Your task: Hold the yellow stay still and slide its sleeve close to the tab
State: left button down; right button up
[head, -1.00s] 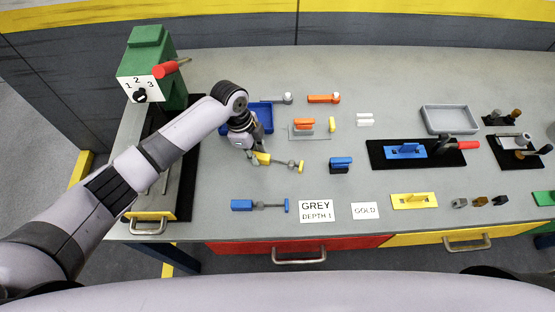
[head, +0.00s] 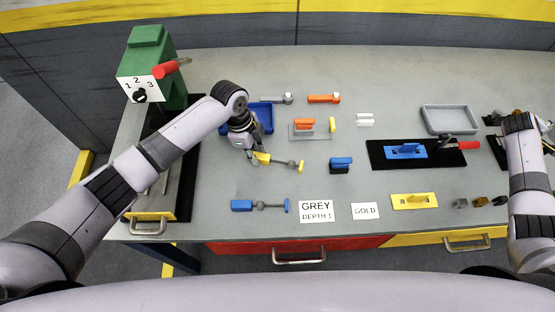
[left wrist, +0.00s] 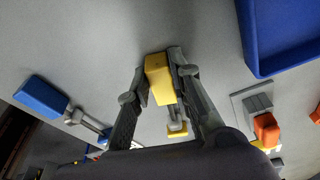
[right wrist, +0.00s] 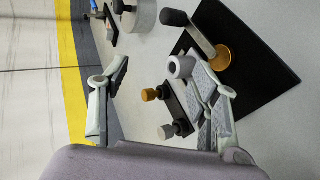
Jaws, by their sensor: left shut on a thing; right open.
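The yellow stay (head: 262,158) lies left of centre on the bench, its rod pointing right to a small yellow tab (head: 301,166). A grey lump on the rod close to the tab looks like the sleeve (head: 291,164), but it is small. My left gripper (head: 254,155) is shut on the stay's yellow block. In the left wrist view the block (left wrist: 158,80) sits between the fingertips and the tab (left wrist: 177,128) shows behind it; a finger partly hides the rod. My right gripper (right wrist: 160,78) is open and empty, far right of the stay, over the bench's right end.
A blue stay (head: 242,205) lies nearer the front edge. A blue tray (head: 262,112) stands behind my left gripper. An orange block on a grey plate (head: 297,133) and a dark blue block (head: 341,165) lie to the right. A black lever plate (right wrist: 275,85) is beside my right gripper.

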jog(key=w+a+r+t+y, duration=0.1)
jog(key=w+a+r+y, duration=0.15)
jog(key=w+a, duration=0.9)
jog(key=w+a+r+n+t+y, duration=0.15)
jog(key=w+a+y, duration=0.25)
jog(key=a, duration=1.4)
jog(key=w+a+r+m+t+y, duration=0.1)
jog(key=w+a+r+t+y, duration=0.15)
jog(key=w+a, duration=0.8)
jog(key=s+a+n+g+y, duration=0.1)
jog(key=s+a+n, duration=0.15)
jog(key=a, duration=0.55)
jog(key=s+a+n+g+y, duration=0.1)
jog(key=s+a, duration=0.2)
jog(key=a, duration=0.5)
jog(key=n+g, duration=0.6)
jog(key=n, duration=0.1)
send_over(290, 162)
notch_tip(290, 162, down, 6)
jog(key=shift+w+d+f, duration=0.1)
jog(key=shift+s+f+g, duration=0.25)
jog(key=shift+f+g, duration=0.05)
jog(key=shift+f, duration=3.75)
